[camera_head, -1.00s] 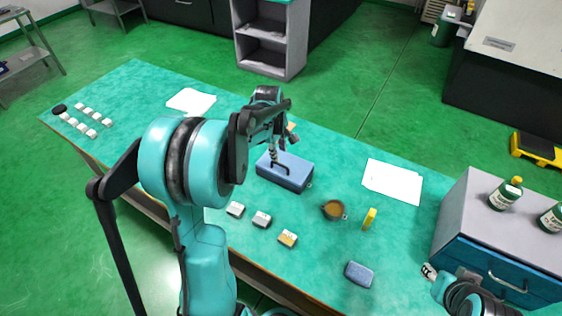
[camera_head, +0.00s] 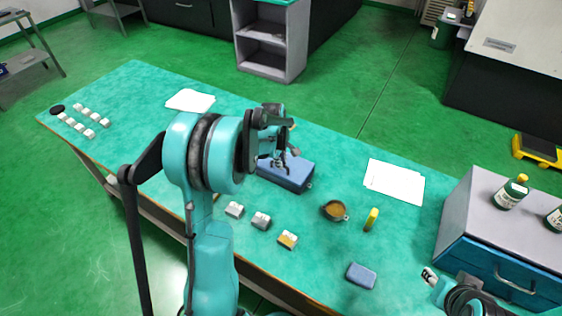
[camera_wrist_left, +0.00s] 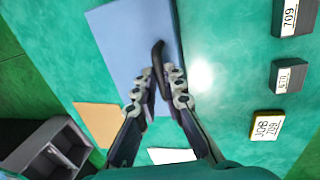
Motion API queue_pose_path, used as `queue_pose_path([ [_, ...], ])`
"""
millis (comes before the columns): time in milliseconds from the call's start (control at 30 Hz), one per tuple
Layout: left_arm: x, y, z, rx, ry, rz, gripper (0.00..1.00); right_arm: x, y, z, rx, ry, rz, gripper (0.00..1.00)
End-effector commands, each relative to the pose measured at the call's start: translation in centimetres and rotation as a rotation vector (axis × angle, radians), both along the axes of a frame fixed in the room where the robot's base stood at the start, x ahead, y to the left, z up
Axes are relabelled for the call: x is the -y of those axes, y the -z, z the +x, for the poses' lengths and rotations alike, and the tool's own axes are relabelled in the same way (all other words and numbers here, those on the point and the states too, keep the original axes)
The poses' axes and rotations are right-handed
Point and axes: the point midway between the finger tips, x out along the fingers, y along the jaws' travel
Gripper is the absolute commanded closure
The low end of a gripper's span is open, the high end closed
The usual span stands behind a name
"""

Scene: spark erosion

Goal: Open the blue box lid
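The blue box (camera_head: 293,181) stands on the green table with its lid down. It also shows in the left wrist view (camera_wrist_left: 117,42), where its flat top fills the upper middle. A dark handle (camera_wrist_left: 158,52) stands up from the lid. My left gripper (camera_head: 281,163) is over the box; in the left wrist view its fingers (camera_wrist_left: 159,72) lie close on both sides of the handle and appear shut on it. My arm hides part of the box in the head view. Part of my right arm (camera_head: 472,296) shows at the lower right; its finger opening cannot be made out.
Several small labelled blocks (camera_head: 261,221) lie in front of the box. A round brown-filled dish (camera_head: 334,210), a yellow item (camera_head: 371,219) and a blue-grey block (camera_head: 361,275) lie to the right. White papers (camera_head: 395,182) lie behind them. A drawer cabinet (camera_head: 470,215) with bottles stands far right.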

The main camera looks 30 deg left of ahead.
Motion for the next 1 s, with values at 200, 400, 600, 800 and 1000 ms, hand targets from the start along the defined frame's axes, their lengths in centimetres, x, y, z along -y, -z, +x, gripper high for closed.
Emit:
queue_pose_path([
  [200, 0.0, 0.0, 0.0, 0.000, 0.000, 0.000, 1.00, 0.0, 0.0, 0.0, 0.000, 0.000, 0.000, 0.62],
  [400, 0.0, -0.4, 0.3, -0.026, 0.000, -0.001, 1.00, 0.0, -0.3, 0.0, 0.000, 0.000, 0.000, 0.62],
  [600, 0.0, -1.4, 1.1, -0.120, 0.001, 0.000, 1.00, 0.0, -1.1, 0.0, 0.000, 0.000, 0.000, 0.62],
  [800, 0.0, -2.9, 2.6, -0.136, 0.000, 0.000, 1.00, 0.0, -2.3, 0.0, 0.000, 0.000, 0.000, 0.62],
  [1000, 0.0, -4.1, 4.8, -0.133, 0.001, 0.000, 1.00, 0.0, -3.2, 0.0, 0.000, 0.000, 0.000, 0.62],
])
